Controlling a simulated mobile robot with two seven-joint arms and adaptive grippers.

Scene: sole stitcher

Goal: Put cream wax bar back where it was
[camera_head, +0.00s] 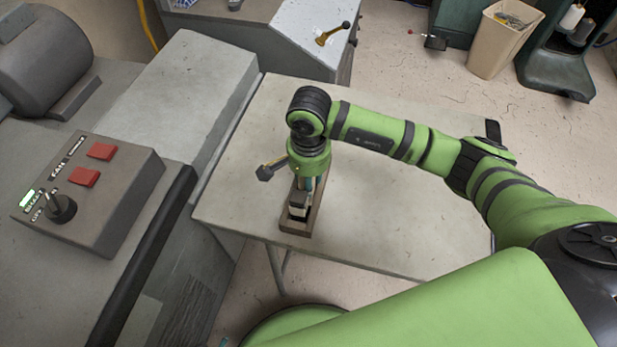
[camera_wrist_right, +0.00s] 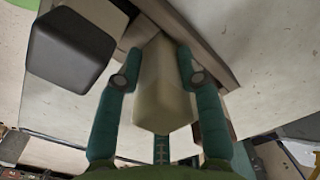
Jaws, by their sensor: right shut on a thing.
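The cream wax bar (camera_wrist_right: 160,88) is between the two teal fingers of my right gripper (camera_wrist_right: 157,75) in the wrist view, and the gripper is shut on it. In the head view, my right gripper (camera_head: 302,195) points down at a narrow brown wooden tray (camera_head: 287,229) on the table. The bar's pale end (camera_head: 299,199) shows there just over the tray. The tray's brown edge (camera_wrist_right: 213,55) runs behind the bar in the wrist view. I cannot tell whether the bar touches the tray floor. My left gripper is out of view.
A dark block (camera_wrist_right: 70,48) is beside the tray in the wrist view. The pale table (camera_head: 400,225) is mostly clear around the tray. A grey control box (camera_head: 125,180) with red buttons stands on the machine at left. A beige bin (camera_head: 497,45) stands on the floor behind.

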